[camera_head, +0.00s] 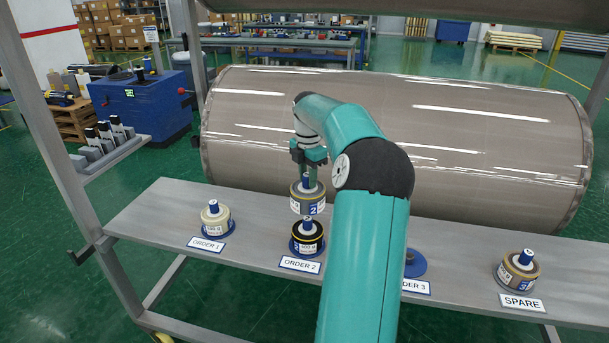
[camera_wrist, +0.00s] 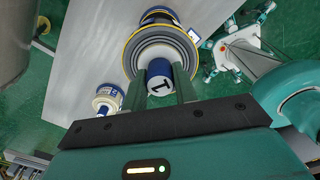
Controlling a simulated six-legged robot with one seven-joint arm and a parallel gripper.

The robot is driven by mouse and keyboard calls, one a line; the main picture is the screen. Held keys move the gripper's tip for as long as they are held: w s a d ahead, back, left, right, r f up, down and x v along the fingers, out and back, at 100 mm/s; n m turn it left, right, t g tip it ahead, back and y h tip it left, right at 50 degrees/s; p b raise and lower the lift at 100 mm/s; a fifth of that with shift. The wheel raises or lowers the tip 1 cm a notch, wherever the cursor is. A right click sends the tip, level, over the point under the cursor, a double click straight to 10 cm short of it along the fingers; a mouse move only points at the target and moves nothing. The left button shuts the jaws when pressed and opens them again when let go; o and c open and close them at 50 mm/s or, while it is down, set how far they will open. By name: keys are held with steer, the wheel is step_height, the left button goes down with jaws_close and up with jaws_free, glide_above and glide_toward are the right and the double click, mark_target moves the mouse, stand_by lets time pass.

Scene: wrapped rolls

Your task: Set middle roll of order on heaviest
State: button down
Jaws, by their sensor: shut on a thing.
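My gripper (camera_head: 308,168) is shut on the blue core of a grey roll (camera_head: 308,200) with a yellowish edge and a label reading 2. In the wrist view the core end (camera_wrist: 160,80), marked 1, sits between the fingers above the grey roll (camera_wrist: 160,42). The held roll is directly above a black roll (camera_head: 307,239) at ORDER 2, with a small gap seeming to show. A cream roll (camera_head: 215,219) stands at ORDER 1. A tan and dark roll (camera_head: 519,268) stands at SPARE. The blue base (camera_head: 416,266) at ORDER 3 looks empty, partly hidden by my arm.
The rolls stand on a long grey shelf (camera_head: 160,213), with name plates along its front edge. A large wrapped roll (camera_head: 480,130) lies behind it. A metal post (camera_head: 52,120) rises at the left. The shelf is clear between ORDER 3 and SPARE.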

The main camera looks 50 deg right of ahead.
steer(key=shift+f, duration=4.45)
steer(key=shift+w, duration=0.1)
steer(key=c, duration=1)
jaws_free()
step_height(320, 180, up, 14)
steer(key=shift+f, duration=0.1)
